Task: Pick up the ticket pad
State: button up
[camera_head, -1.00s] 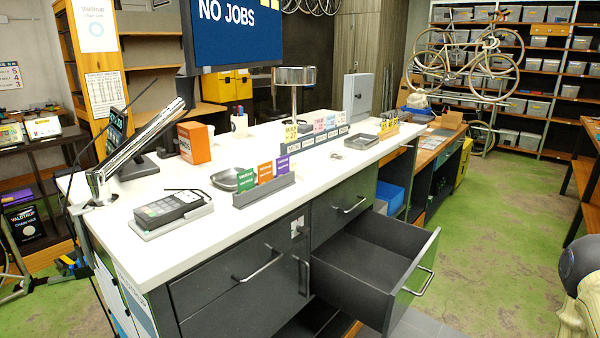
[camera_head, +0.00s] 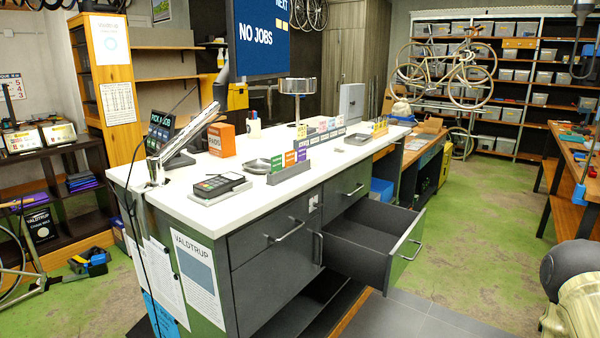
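I cannot make out a ticket pad for certain in the head view. The white counter top (camera_head: 178,201) holds small coloured cards in a dark holder (camera_head: 289,175) and a rack of pastel cards (camera_head: 326,135) behind them. A dark grey drawer (camera_head: 384,240) in the counter's front stands pulled out. The part of its floor that shows looks empty; its near inside is hidden by the front and side walls. My gripper is not in view.
A wooden workbench (camera_head: 576,150) is at the right. The open drawer juts into the aisle. Green floor (camera_head: 470,220) between counter and workbench is clear.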

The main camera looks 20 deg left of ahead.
aim_at(316, 161)
jog(key=z, duration=0.25)
jog(key=k, duration=0.2)
jog(key=u, duration=1.3)
jog(key=i, duration=0.6)
jog(key=u, duration=0.2)
